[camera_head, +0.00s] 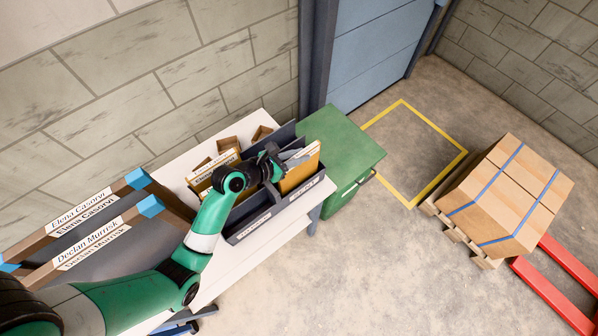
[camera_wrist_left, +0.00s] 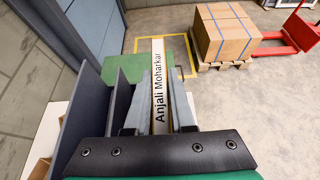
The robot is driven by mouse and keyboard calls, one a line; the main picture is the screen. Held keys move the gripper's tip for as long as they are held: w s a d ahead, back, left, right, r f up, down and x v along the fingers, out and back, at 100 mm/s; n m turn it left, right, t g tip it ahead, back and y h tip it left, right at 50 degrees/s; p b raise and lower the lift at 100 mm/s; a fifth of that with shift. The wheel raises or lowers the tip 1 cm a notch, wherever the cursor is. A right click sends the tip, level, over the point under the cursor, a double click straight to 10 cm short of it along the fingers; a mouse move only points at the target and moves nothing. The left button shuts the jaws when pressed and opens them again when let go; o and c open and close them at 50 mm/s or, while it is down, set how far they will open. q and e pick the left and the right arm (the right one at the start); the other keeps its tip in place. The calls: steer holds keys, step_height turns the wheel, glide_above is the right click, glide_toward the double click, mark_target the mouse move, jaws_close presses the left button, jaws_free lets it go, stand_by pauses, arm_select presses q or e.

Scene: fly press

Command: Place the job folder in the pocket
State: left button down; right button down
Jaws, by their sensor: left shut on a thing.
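The job folder (camera_head: 301,170) is tan with a pale spine, and in the left wrist view its spine (camera_wrist_left: 158,88) reads "Anjali Moharkar". My left gripper (camera_head: 286,158) is shut on it, with one finger on each side of the spine. The folder stands on edge at the right end of a dark grey pocket rack (camera_head: 248,236) with white labels on its front. Dark divider panels (camera_wrist_left: 117,100) rise beside the folder in the left wrist view. The folder's lower end is hidden, so I cannot tell how deep it sits. My right gripper is not in view.
The rack stands on a white table (camera_head: 262,255); other tan folders (camera_head: 205,172) are left of my gripper. A green cabinet (camera_head: 340,145) adjoins on the right. Name-labelled boards (camera_head: 95,215) lie at left. Strapped cartons (camera_head: 510,190) stand on a pallet at far right.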

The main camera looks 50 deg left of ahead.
mark_target(299, 170)
arm_select(q)
steer(key=shift+f+b, duration=0.75)
steer(key=shift+f, duration=1.7)
steer(key=shift+f, duration=0.15)
steer(key=c, duration=0.8)
jaws_free()
steer(key=shift+o, duration=0.2)
